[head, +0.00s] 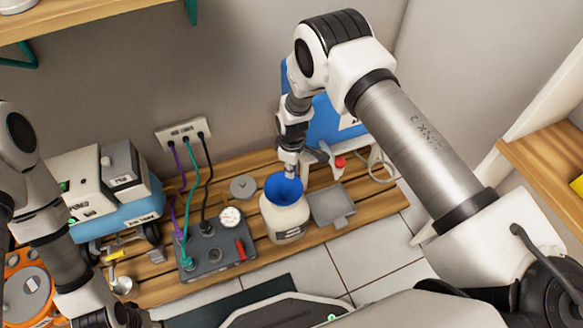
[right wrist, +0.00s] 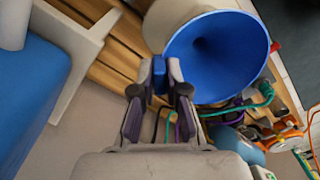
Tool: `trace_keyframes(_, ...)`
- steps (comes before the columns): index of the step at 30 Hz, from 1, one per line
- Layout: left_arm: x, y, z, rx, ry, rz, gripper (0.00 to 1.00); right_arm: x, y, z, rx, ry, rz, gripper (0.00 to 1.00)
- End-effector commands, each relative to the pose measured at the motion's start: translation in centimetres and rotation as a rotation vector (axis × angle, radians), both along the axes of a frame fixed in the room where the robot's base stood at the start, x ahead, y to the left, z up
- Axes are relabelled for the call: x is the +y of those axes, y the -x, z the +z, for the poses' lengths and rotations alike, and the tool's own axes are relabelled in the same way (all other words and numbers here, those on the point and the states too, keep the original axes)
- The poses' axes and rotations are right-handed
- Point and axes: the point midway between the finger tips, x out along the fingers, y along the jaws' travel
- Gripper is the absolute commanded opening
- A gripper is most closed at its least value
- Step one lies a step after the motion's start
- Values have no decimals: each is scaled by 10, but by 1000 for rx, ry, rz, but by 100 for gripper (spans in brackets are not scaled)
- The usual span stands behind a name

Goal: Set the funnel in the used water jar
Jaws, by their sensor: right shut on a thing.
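The blue funnel (head: 284,187) is at the mouth of the cream used water jar (head: 287,219), wide end up. In the right wrist view the funnel (right wrist: 217,55) shows its open cone, with the pale jar (right wrist: 170,20) behind it. My right gripper (head: 290,168) reaches down from above and is shut on the funnel's rim side; in the wrist view its fingers (right wrist: 160,88) close on a small blue part. The funnel's spout is hidden, so how deep it sits in the jar cannot be told. My left arm shows at the left edge, but its fingers are not visible.
A grey control box (head: 215,255) with cables and a gauge (head: 230,217) stands left of the jar. A grey tray (head: 331,204) lies to its right, and a round grey lid (head: 243,187) behind left. A blue case (head: 338,120) stands behind on the slatted bench.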

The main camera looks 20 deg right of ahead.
Motion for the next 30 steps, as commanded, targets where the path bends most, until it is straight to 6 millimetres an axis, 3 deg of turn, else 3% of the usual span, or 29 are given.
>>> trace_keyframes(8,0,0,-1,0,0,0,41,0,0,-2,0,0,0,0)
trace_keyframes(9,0,0,-1,0,0,0,41,0,0,-2,0,0,0,16)
trace_keyframes(11,0,0,-1,0,0,0,41,0,0,-2,0,0,0,38)
trace_keyframes(12,0,0,-1,0,0,0,41,0,0,-2,0,0,0,42)
trace_keyframes(23,0,0,-1,0,0,0,41,0,-1,4,-1,0,0,42)
trace_keyframes(26,0,0,-1,0,0,0,41,0,-1,19,-2,1,0,42)
trace_keyframes(30,0,0,-1,0,0,0,41,-1,-2,55,-4,1,0,42)
